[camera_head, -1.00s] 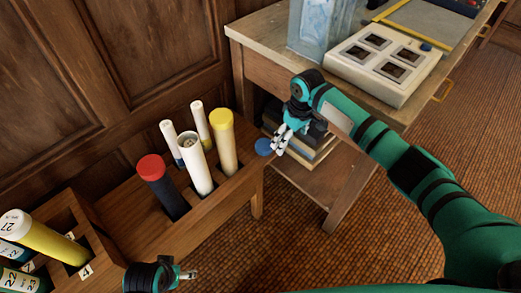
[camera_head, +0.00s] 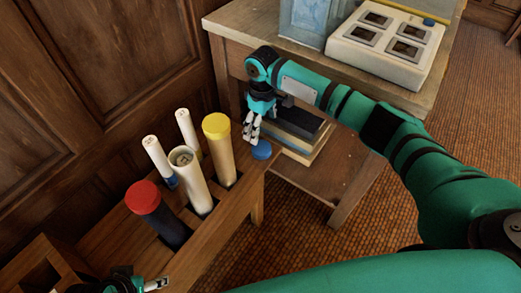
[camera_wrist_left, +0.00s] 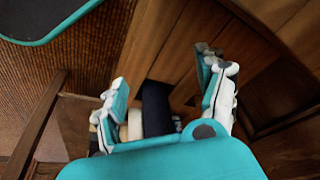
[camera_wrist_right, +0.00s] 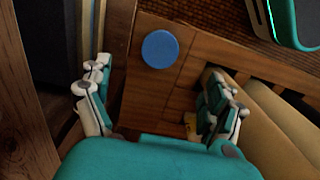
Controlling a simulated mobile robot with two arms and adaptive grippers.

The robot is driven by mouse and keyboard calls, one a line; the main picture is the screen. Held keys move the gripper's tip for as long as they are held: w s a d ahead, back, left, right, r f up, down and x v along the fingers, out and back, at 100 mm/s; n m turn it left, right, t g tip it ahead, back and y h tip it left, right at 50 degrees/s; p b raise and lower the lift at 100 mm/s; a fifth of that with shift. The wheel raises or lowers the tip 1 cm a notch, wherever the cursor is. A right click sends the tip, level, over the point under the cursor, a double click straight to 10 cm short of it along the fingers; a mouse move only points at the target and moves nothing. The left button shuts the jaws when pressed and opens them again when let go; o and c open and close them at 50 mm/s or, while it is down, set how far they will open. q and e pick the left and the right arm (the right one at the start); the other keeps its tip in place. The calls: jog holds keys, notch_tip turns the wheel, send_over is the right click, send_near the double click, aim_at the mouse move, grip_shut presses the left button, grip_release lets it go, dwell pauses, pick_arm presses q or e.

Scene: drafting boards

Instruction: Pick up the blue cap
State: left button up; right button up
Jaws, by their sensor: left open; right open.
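The blue cap (camera_head: 262,149) is a flat round disc lying on the wooden rack (camera_head: 228,213) at its far right end. My right gripper (camera_head: 252,132) is open, pointing down just behind and left of the cap, with nothing between its fingers. In the right wrist view the cap (camera_wrist_right: 160,49) lies beyond the open fingers, roughly centred between them and apart from both. My left gripper (camera_head: 156,284) is partly cut off at the bottom edge of the head view. The left wrist view shows its fingers (camera_wrist_left: 166,82) open and empty.
Upright tubes stand in the rack, among them a yellow-capped tube (camera_head: 219,150), a red-capped dark tube (camera_head: 158,214) and an open white tube (camera_head: 190,178).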

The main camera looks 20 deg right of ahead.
pick_arm(q)
jog(key=shift+s+b+x, duration=0.2)
jog(key=shift+b+x, duration=0.35)
jog(key=shift+x, duration=0.45)
pick_arm(e)
send_over(261, 148)
notch_tip(261, 148, down, 6)
jog(key=shift+d+r, duration=0.1)
jog(key=shift+r, duration=0.15)
notch_tip(261, 148, down, 5)
jog(key=shift+f+b, duration=0.15)
jog(key=shift+b, duration=0.75)
jog(key=shift+w+f, duration=0.1)
jog(key=shift+f, duration=0.05)
pick_arm(q)
jog(key=w+d+r+t+h, duration=0.1)
jog(key=w+t, duration=0.3)
jog(key=w, duration=0.4)
jog(key=shift+d+r, duration=0.7)
jog(key=shift+d, duration=0.05)
pick_arm(e)
jog(key=c, duration=0.9)
